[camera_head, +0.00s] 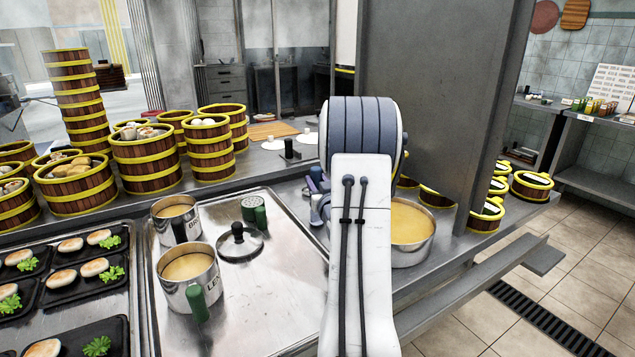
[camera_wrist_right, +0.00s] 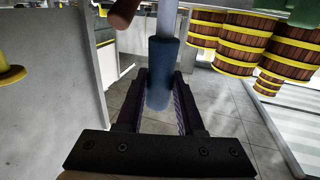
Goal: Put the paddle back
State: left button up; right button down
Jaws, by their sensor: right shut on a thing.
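My right gripper (camera_wrist_right: 160,88) is shut on the dark blue handle of the paddle (camera_wrist_right: 163,62) in the right wrist view. A grey shaft runs from the handle up out of the picture, so the paddle's far end is hidden. In the head view my white right arm stands in the middle and covers most of the right gripper (camera_head: 317,192); I cannot make out the paddle there. A steel pot (camera_head: 412,228) of yellow liquid stands just right of the arm, partly hidden by it. My left gripper is not in view.
Steamer stacks (camera_head: 145,160) stand at the left and back. Two steel mugs (camera_head: 185,290), a black-knobbed lid (camera_head: 240,246) and a green-handled container (camera_head: 254,210) are on the steel tray (camera_head: 270,300). A tall grey panel (camera_head: 430,90) rises behind the pot.

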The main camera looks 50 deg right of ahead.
jog(key=shift+f+b, duration=0.35)
jog(key=shift+f, duration=0.05)
jog(key=shift+c, duration=2.3)
grip_release()
jog(key=v, duration=1)
jog(key=shift+s+b, duration=0.25)
jog(key=shift+b, duration=0.2)
jog(key=shift+f, duration=0.15)
